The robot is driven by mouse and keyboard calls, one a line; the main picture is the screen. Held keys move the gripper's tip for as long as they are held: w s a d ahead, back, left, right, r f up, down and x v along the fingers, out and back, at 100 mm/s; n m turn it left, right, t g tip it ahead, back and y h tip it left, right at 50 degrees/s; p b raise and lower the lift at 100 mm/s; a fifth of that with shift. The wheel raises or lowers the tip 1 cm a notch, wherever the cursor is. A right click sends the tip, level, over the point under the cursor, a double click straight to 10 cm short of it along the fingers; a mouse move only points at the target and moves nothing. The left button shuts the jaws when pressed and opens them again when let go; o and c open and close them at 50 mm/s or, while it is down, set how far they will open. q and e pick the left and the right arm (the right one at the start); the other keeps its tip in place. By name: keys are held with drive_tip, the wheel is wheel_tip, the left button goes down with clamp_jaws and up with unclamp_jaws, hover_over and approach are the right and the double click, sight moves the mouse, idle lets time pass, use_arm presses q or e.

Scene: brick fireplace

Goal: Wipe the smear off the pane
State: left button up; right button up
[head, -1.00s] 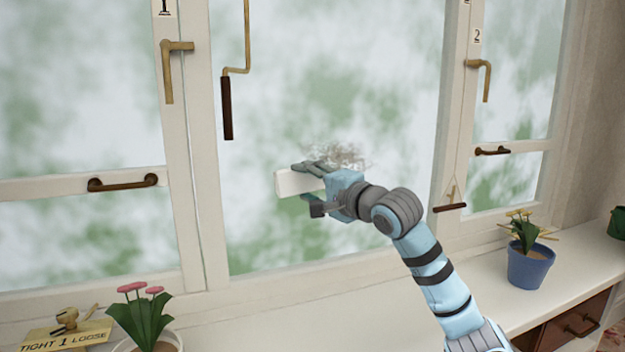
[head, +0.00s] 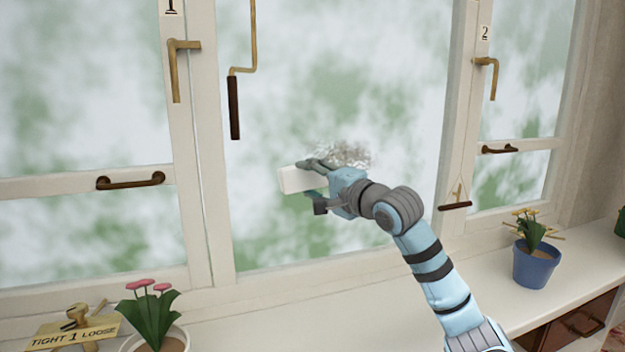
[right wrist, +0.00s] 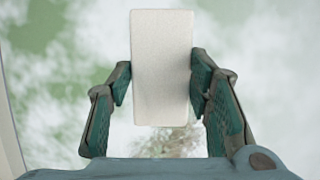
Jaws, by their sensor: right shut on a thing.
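The smear (head: 345,154) is a grey-brown scribbled patch on the middle pane (head: 330,90), just above and behind my right gripper in the head view. It also shows in the right wrist view (right wrist: 168,141), just below the white block and partly hidden by it. My right gripper (head: 312,178) is shut on a white wiping block (head: 295,179), which fills the space between its fingers in the right wrist view (right wrist: 161,65). The block is in front of the pane; I cannot tell whether it touches the glass. My left gripper is not in view.
A pink-flowered pot (head: 152,325) and a "TIGHT 1 LOOSE" sign (head: 75,333) stand on the sill at the left. A blue pot (head: 536,263) stands at the right. Brass handles (head: 180,68) and a hanging dark-gripped crank (head: 235,105) project from the frames.

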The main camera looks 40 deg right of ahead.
drive_tip(key=shift+w+d+p, duration=0.2)
drive_tip(key=shift+w+p, duration=0.25)
